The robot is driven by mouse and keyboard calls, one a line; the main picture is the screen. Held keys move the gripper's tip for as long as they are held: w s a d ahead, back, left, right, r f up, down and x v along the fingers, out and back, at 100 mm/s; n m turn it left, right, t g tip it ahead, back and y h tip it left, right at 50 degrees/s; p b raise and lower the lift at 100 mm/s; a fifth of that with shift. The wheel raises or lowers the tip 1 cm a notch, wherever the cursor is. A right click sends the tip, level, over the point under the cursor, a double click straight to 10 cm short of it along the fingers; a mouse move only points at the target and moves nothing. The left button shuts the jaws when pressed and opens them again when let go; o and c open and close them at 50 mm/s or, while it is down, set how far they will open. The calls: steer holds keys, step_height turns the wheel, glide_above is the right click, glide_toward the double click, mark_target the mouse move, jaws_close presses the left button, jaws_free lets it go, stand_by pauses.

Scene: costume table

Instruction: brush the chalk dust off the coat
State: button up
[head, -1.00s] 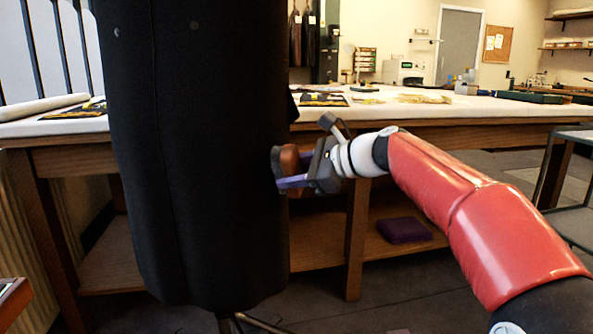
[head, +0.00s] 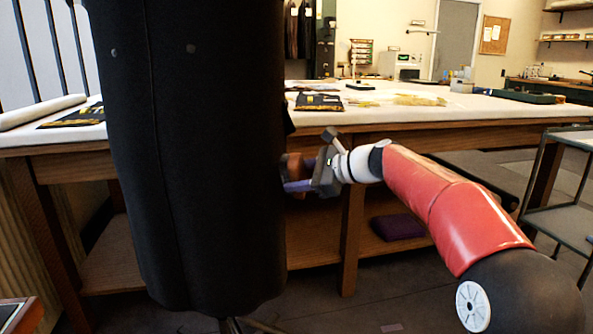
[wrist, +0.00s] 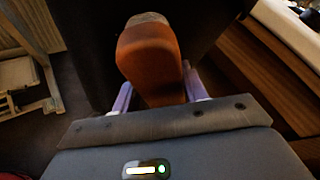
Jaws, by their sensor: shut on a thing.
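The black coat (head: 195,180) hangs upright on a stand and fills the left-centre of the head view. My gripper (head: 295,174) is at the coat's right edge, shut on a brush with a brown wooden body (head: 293,166). In the wrist view the brush (wrist: 150,60) sits between the purple fingers, with dark coat cloth beyond it. The brush's far end is hidden by the coat in the head view. I cannot tell whether its bristles touch the cloth.
A long wooden table (head: 440,116) with a white top stands behind the coat, with folded dark cloths on it. A purple folded cloth (head: 398,227) lies on its lower shelf. A metal-framed stand (head: 565,200) is at the right. Some floor is clear in front.

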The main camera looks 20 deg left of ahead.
steer(key=shift+w+p, duration=0.95)
steer(key=shift+a+r, duration=0.1)
